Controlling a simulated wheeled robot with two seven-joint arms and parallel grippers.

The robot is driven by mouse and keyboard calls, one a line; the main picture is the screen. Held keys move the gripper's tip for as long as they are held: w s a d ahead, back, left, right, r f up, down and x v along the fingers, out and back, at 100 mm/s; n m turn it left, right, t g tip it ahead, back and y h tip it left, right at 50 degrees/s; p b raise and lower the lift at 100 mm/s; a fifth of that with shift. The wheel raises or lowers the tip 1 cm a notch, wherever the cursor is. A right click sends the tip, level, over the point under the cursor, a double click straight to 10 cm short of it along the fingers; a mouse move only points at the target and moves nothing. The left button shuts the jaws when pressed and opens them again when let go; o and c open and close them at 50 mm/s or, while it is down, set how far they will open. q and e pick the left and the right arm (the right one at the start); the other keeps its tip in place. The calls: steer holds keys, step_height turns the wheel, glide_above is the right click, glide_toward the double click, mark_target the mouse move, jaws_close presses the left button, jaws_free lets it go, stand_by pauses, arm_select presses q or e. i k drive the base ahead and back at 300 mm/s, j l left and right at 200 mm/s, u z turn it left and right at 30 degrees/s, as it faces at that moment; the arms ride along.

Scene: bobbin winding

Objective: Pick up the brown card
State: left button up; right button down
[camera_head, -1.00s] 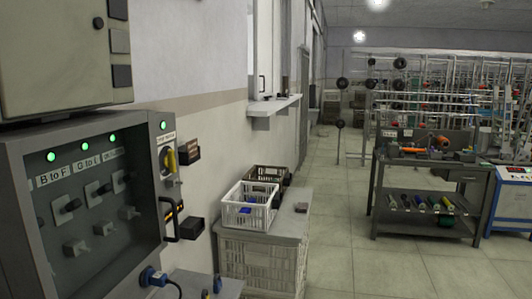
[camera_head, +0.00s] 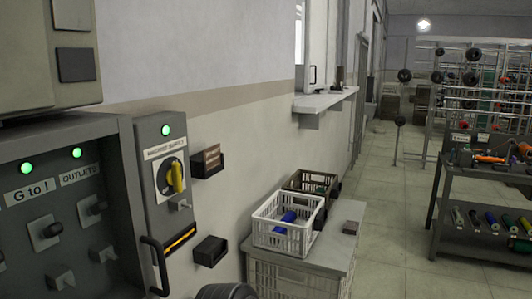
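A small brown card (camera_head: 212,154) with faint lettering stands in the upper black wall holder (camera_head: 204,170), right of the switch panel. Its lower part is hidden by the holder. A lower black holder (camera_head: 210,251) on the same wall shows no card. Neither of my grippers can be made out in the head view. A dark rounded shape (camera_head: 228,291) shows at the bottom edge; I cannot tell what it is.
The grey electrical cabinet (camera_head: 60,153) with green lamps and a yellow rotary switch (camera_head: 175,175) fills the left. A white crate (camera_head: 262,235) and a dark crate (camera_head: 333,186) stand on a grey top (camera_head: 335,245). Open floor (camera_head: 385,210) lies to the right, before a tool bench (camera_head: 440,190).

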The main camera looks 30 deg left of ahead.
mark_target(212, 155)
steer(key=i+z, duration=0.3)
steer(key=i, duration=0.25)
steer(key=i+z, duration=0.35)
steer(key=i, duration=0.25)
steer(key=i+l+u, duration=0.15)
steer(key=i+u, duration=0.35)
steer(key=i+l+u, duration=0.25)
steer(key=i+u, duration=0.25)
steer(key=i+l+u, duration=0.15)
steer(key=u, duration=0.25)
steer(key=i+l+u, duration=0.2)
steer(key=u, duration=0.25)
steer(key=i+l+u, duration=0.1)
steer(key=l+u, duration=0.15)
steer(key=u, duration=0.15)
steer(key=i+l+u, duration=0.1)
steer(key=l+u, duration=0.2)
steer(key=u, duration=0.15)
steer(key=l+u, duration=0.4)
steer(key=i+l+u, duration=0.15)
steer(key=l, duration=0.15)
